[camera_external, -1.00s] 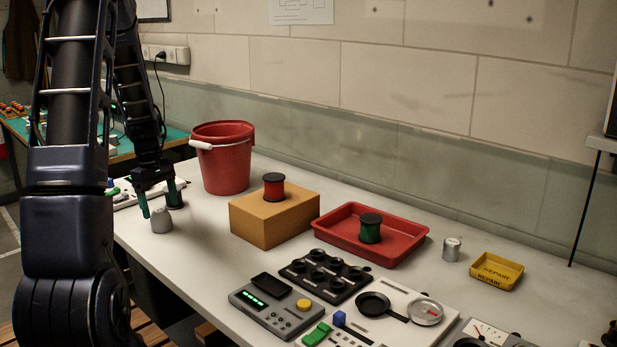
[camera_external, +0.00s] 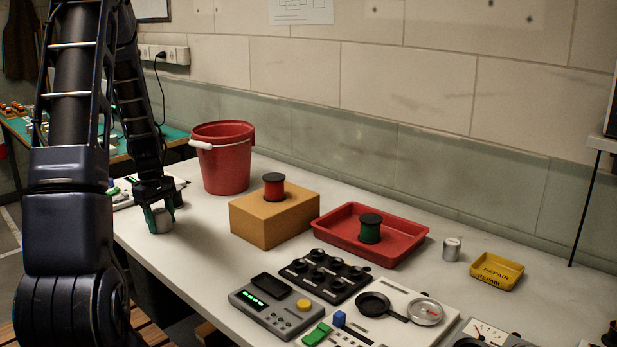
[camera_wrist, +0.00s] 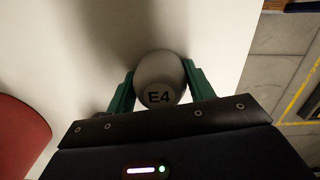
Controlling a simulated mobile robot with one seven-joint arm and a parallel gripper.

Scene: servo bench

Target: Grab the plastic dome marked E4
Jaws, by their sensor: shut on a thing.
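The grey plastic dome marked E4 (camera_wrist: 160,72) is between the two green fingers of my gripper (camera_wrist: 160,85) in the wrist view, with its label facing the camera. In the external view the dome (camera_external: 161,221) stands on the bench near its left edge. My gripper (camera_external: 160,216) is low around it and shut on it, with a finger against each side. The dome appears to rest on the bench top.
A red bucket (camera_external: 222,165) stands behind and right of my gripper. A cardboard-coloured box (camera_external: 262,222) bears a red spool (camera_external: 273,188). Another grey piece (camera_external: 452,248) stands near a yellow tray (camera_external: 497,287). Control panels line the front.

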